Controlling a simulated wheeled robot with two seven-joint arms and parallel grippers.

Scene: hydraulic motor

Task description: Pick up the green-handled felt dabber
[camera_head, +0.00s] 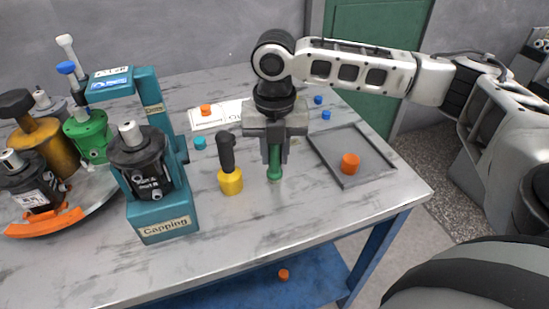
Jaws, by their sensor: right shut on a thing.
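The green-handled felt dabber (275,168) is upright on the grey table, in the middle of the head view. My right gripper (274,150) points straight down over it and is shut on it. The gripper's fingers hide the upper part of the dabber. The green lower end shows below the fingertips, at or just above the table top; I cannot tell if it touches. My left gripper is not in view.
A yellow tool with a black handle (230,180) stands close left of the dabber. A teal capping stand (165,215) holds a black motor further left. A grey tray (340,138) with an orange cap (350,163) lies to the right. The table's front is clear.

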